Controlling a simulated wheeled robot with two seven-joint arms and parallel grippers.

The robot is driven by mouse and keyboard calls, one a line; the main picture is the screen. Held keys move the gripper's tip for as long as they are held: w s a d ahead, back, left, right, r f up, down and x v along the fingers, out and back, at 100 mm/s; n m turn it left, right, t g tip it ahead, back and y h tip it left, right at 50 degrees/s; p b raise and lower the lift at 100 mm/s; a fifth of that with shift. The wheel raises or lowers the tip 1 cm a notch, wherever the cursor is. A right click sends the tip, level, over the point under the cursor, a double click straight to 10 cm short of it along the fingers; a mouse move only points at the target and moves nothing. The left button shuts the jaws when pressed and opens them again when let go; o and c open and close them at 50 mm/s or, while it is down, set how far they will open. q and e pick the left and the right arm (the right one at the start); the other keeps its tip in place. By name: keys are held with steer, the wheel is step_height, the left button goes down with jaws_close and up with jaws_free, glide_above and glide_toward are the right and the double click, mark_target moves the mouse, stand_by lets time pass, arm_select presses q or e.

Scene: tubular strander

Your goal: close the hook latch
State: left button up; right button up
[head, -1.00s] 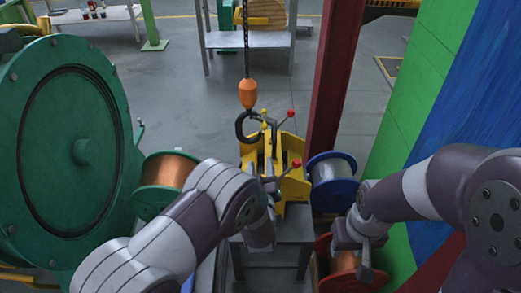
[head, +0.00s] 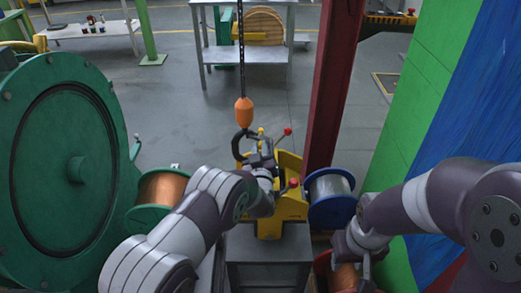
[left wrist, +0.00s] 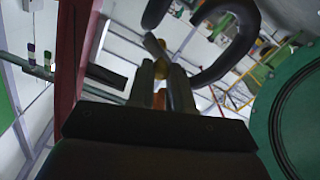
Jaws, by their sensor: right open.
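The dark hook (head: 238,148) hangs below an orange block (head: 243,110) on a chain. In the left wrist view the hook (left wrist: 225,62) curves large beside and beyond the fingertips. My left gripper (head: 260,146) is just right of the hook in the head view. Its two fingers (left wrist: 161,80) point at a short tan-grey bar (left wrist: 155,46), perhaps the latch. A yellow-orange bit shows between the fingers; whether they grip anything is unclear. The latch is mostly hidden in the head view. My right gripper (head: 364,268) is open, low at the right, over a copper spool.
A yellow cradle (head: 288,170) with red-knobbed levers stands behind and below my left gripper, on a grey stand (head: 268,255). A blue-flanged spool (head: 330,198) is to its right. A copper spool (head: 163,188) and large green disc (head: 65,165) are left. A red post (head: 335,85) rises behind.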

arm_select(q)
jaws_close()
steer(key=shift+f, duration=0.15)
steer(key=shift+a+f+m+b, duration=0.25)
steer(key=shift+m+b, duration=0.2)
steer(key=shift+m, duration=0.9)
steer(key=shift+a+f+m+b, duration=0.3)
steer(key=shift+m+b, duration=0.2)
steer(key=shift+m, duration=0.9)
steer(key=shift+a+f+m+b, duration=0.25)
steer(key=shift+m+b, duration=0.2)
steer(key=shift+m, duration=0.9)
steer(key=o, duration=0.6)
jaws_free()
